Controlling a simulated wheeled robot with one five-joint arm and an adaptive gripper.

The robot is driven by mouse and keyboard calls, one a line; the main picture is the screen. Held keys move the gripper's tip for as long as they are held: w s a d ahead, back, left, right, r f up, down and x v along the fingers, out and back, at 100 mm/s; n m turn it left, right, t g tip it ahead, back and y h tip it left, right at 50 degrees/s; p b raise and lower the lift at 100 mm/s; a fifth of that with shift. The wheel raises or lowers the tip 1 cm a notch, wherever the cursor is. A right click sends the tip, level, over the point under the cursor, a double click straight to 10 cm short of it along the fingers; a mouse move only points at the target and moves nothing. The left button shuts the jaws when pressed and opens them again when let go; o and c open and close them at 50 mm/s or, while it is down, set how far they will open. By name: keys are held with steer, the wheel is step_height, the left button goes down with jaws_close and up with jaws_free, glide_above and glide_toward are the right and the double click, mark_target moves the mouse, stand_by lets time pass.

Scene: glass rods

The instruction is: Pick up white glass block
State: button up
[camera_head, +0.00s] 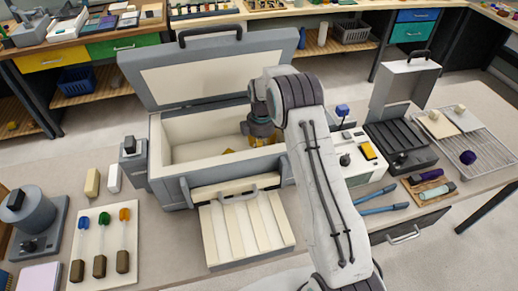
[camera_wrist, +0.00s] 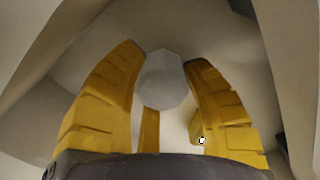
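The white glass block (camera_wrist: 165,80) is a pale grey, many-sided piece between the tips of my gripper in the wrist view. My gripper (camera_wrist: 164,62) has two thick yellow fingers, one on each side of the block. They appear to meet its sides, but I cannot tell whether they press on it. In the head view my gripper (camera_head: 258,135) reaches down inside the open grey box (camera_head: 168,185) with a cream lining. The block is hidden there by the arm and the box wall.
The box's lid (camera_head: 215,72) stands open behind. A ribbed cream panel (camera_head: 247,228) lies in front of the box. A tray with coloured glass rods (camera_head: 102,245) is at left. Blue-handled tools (camera_head: 375,200) and a grey press-like case (camera_head: 400,140) are at right.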

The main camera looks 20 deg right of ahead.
steer(key=c, duration=0.6)
steer(key=shift+o, duration=0.2)
steer(key=shift+a+r+b, duration=0.1)
steer(key=shift+b, duration=0.2)
steer(key=shift+a+r, duration=0.1)
steer(key=shift+r, duration=0.05)
step_height(320, 180, up, 7)
steer(key=shift+w+f+b, duration=0.1)
steer(key=shift+f+b, duration=0.1)
steer(key=shift+b, duration=0.9)
steer(key=a+b, duration=0.2)
steer(key=a, duration=1.7)
steer(key=shift+a+b, duration=0.3)
steer(key=shift+a, duration=0.05)
step_height(320, 180, up, 11)
steer(key=p, duration=0.9)
